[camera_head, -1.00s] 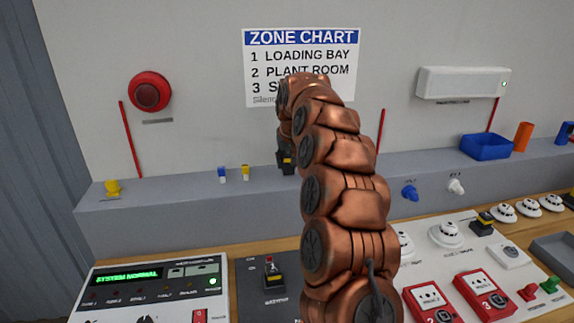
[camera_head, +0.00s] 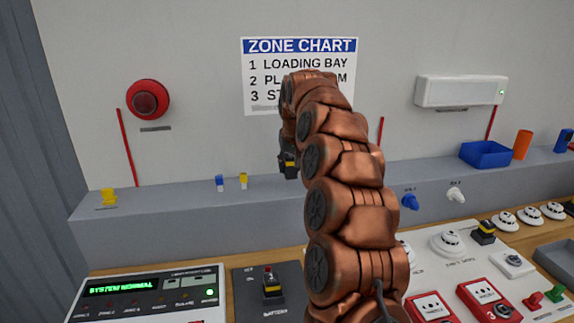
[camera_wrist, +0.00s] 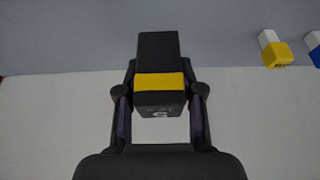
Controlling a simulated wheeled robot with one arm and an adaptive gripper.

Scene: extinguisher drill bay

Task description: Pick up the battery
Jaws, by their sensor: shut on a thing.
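The battery, a black block with a yellow band (camera_wrist: 160,82), sits between the two fingers of my gripper (camera_wrist: 160,112) in the wrist view. White marks show on its near end, too small to read. In the head view my gripper (camera_head: 287,160) is partly hidden behind my copper arm. The held battery (camera_head: 289,171) shows small there, in front of the grey ledge. I cannot tell whether it touches the ledge.
Below are an alarm panel (camera_head: 150,292), red call points (camera_head: 487,300) and white detectors (camera_head: 447,242). My arm hides the middle.

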